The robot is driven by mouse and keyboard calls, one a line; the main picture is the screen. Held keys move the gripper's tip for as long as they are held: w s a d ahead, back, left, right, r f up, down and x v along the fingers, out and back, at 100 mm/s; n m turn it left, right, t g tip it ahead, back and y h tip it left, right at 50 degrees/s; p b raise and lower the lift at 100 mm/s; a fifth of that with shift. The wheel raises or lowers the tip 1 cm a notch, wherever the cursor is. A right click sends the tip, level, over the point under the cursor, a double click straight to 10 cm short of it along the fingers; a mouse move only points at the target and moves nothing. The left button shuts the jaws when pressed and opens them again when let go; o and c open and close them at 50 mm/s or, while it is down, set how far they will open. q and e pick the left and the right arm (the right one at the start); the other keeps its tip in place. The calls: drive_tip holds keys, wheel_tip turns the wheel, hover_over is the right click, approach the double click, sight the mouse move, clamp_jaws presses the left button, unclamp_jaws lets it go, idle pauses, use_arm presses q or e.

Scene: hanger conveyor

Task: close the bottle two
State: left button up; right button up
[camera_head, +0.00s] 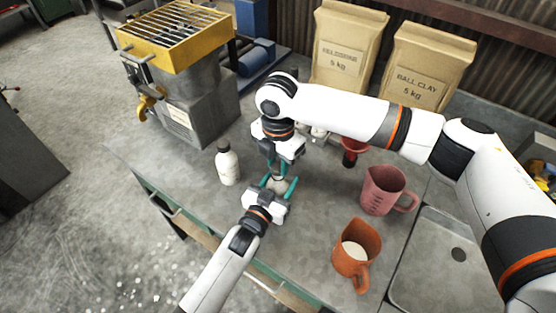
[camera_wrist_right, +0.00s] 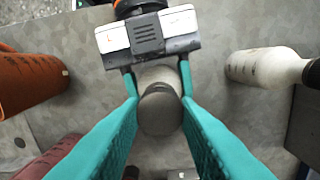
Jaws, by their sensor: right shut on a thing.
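A pale bottle (camera_head: 278,186) stands on the workbench between my two grippers, largely hidden by them in the head view. In the right wrist view the bottle (camera_wrist_right: 158,75) has a dark grey cap (camera_wrist_right: 160,110) at its top. My right gripper (camera_head: 277,172) reaches down from above, its teal fingers shut on the cap. My left gripper (camera_head: 277,184) comes from the front, with its fingers on both sides of the bottle's body, shut on it. A second white bottle (camera_head: 228,166) with a dark cap stands upright to the left, apart from both grippers.
A pink jug (camera_head: 383,190) and an orange jug (camera_head: 353,252) with pale contents stand right of the grippers, near a sink (camera_head: 450,262). A red funnel-like thing (camera_head: 353,152) is behind. A yellow-topped machine (camera_head: 185,85) and two paper bags (camera_head: 343,50) stand at the back.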

drive_tip(key=shift+f, duration=0.55)
